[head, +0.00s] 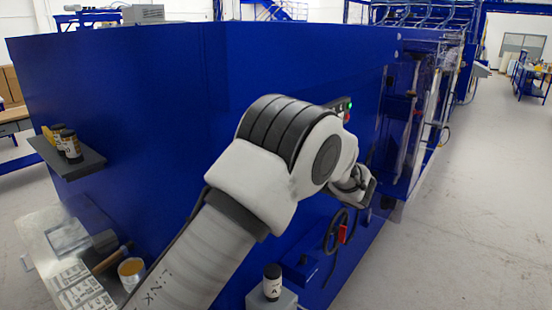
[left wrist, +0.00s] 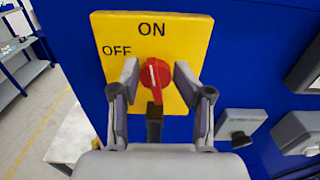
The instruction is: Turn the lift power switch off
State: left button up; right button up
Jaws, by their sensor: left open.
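The lift power switch is a red rotary knob (left wrist: 155,73) on a yellow plate (left wrist: 187,38) in the left wrist view. The plate reads ON at the top and OFF at the upper left. The knob's pale line stands close to upright, toward ON. My left gripper (left wrist: 156,80) is open, with one finger on each side of the knob; I cannot tell whether they touch it. In the head view my left gripper (head: 362,188) is near the blue machine's side (head: 290,62), and the switch is hidden. My right gripper is not in view.
A panel with a green light (head: 345,108) is behind my arm. A black handwheel (head: 337,231) and a bottle (head: 272,281) are below. Grey boxes (left wrist: 240,124) sit right of the plate. The floor at right (head: 475,210) is clear.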

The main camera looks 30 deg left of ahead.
pick_arm(q)
jog(key=shift+d, duration=0.2)
jog(key=shift+s+d+r, duration=0.25)
jog(key=shift+s+d, duration=0.05)
jog(key=shift+d, duration=0.15)
grip_shut()
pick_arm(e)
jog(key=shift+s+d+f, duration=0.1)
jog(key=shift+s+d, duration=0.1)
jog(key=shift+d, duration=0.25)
pick_arm(q)
jog(key=shift+f, duration=0.1)
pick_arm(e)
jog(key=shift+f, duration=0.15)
